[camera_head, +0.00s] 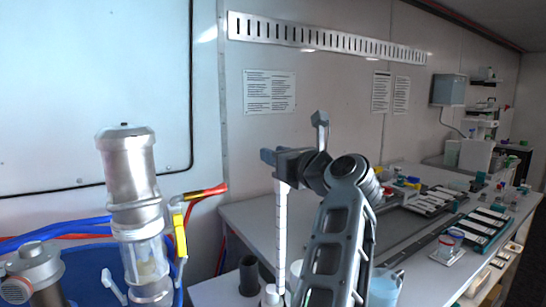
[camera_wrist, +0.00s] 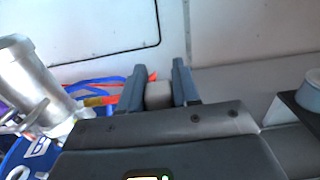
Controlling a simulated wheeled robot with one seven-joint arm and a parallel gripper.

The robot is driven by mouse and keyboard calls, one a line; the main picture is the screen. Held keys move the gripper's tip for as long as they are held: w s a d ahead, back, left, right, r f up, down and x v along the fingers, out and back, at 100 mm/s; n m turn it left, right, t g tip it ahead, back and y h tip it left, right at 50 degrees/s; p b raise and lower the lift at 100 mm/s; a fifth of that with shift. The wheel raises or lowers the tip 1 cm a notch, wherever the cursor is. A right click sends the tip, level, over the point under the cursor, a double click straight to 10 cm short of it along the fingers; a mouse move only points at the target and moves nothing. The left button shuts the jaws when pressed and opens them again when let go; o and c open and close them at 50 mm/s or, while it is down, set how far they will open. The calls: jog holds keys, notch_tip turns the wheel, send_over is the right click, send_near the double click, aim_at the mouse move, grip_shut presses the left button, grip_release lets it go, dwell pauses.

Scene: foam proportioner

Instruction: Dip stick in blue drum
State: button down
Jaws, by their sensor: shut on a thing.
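My gripper (camera_head: 276,160) is shut on the upper end of a white dip stick (camera_head: 281,235) with dark graduation marks. The stick hangs about upright, its lower end down among containers on the bench; I cannot tell whether it touches one. In the wrist view, the stick's pale grey top (camera_wrist: 158,95) sits between the two dark fingertips. The blue drum (camera_head: 88,268) is at the lower left, partly hidden by metal fittings and cut off by the frame. It also shows at the lower left of the wrist view (camera_wrist: 38,158). The stick is to its right, apart from it.
A metal and clear cylinder unit (camera_head: 133,205) stands over the drum, with a yellow-handled part and red and blue hoses beside it. A dark cup (camera_head: 248,275) and a light blue jug (camera_head: 385,286) stand on the bench (camera_head: 242,220). Trays and small parts fill its right side.

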jog(key=shift+s+d, duration=0.1)
jog(key=shift+s, duration=0.05)
notch_tip(320, 180, up, 12)
dwell(1.3)
